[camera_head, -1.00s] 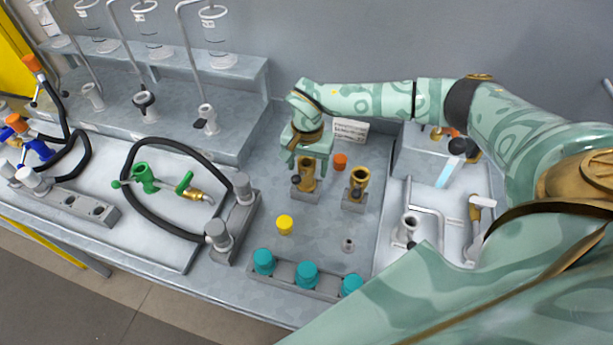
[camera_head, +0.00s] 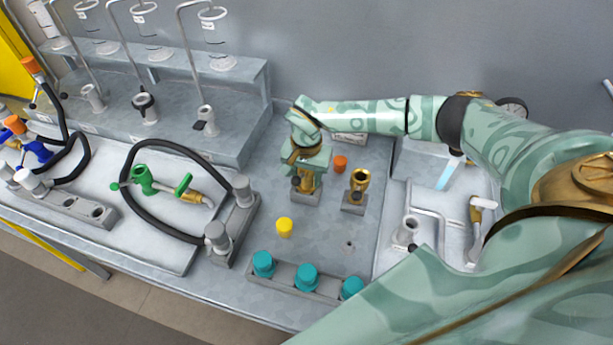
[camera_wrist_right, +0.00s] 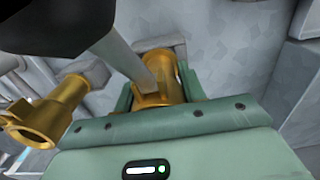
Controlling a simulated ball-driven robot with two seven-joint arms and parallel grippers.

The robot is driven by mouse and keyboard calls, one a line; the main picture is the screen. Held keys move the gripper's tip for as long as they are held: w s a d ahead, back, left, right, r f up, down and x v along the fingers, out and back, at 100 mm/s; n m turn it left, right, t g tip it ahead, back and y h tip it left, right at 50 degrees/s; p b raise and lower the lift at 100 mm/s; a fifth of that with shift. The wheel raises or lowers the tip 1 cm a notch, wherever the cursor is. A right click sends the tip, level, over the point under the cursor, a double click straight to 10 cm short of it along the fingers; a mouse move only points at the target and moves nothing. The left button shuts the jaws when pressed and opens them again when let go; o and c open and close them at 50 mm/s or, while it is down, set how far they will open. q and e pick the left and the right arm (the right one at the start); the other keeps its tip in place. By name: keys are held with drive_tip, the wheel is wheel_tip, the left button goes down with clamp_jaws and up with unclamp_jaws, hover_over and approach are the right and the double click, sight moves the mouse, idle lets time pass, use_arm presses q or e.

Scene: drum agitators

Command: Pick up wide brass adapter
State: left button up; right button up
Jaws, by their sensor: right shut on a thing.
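My right gripper (camera_head: 307,180) is low over a grey block, shut on a brass adapter that it mostly hides in the head view. In the right wrist view this held brass adapter (camera_wrist_right: 166,68) shows between the green fingers, with a grey bar crossing in front of it. A second brass adapter (camera_head: 360,181) stands in its own grey block to the right. It also shows at the left of the right wrist view (camera_wrist_right: 48,112). My left gripper is not in view.
An orange cap (camera_head: 340,163) is close behind the two adapters. A yellow cap (camera_head: 284,227) stands in front, and a rack with teal caps (camera_head: 306,276) lies near the front edge. A black hose with green fittings (camera_head: 143,180) is to the left.

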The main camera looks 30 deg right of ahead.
drive_tip(key=shift+w+r, duration=0.1)
drive_tip(key=shift+r, duration=0.35)
wheel_tip(320, 180, up, 3)
drive_tip(key=shift+a+f, duration=0.1)
drive_tip(key=shift+f, duration=0.05)
drive_tip(key=s+a+r, duration=0.1)
drive_tip(key=r, duration=0.1)
drive_tip(key=s+a+r+p, duration=0.1)
drive_tip(key=r, duration=0.1)
drive_tip(key=s+a+r, duration=0.1)
drive_tip(key=a+r, duration=0.1)
drive_tip(key=shift+s+p, duration=0.3)
drive_tip(key=s+a+r, duration=0.3)
drive_tip(key=s+a, duration=0.2)
drive_tip(key=a, duration=0.1)
drive_tip(key=shift+s+a+r, duration=0.15)
drive_tip(key=shift+s+a, duration=0.1)
drive_tip(key=shift+s, duration=0.1)
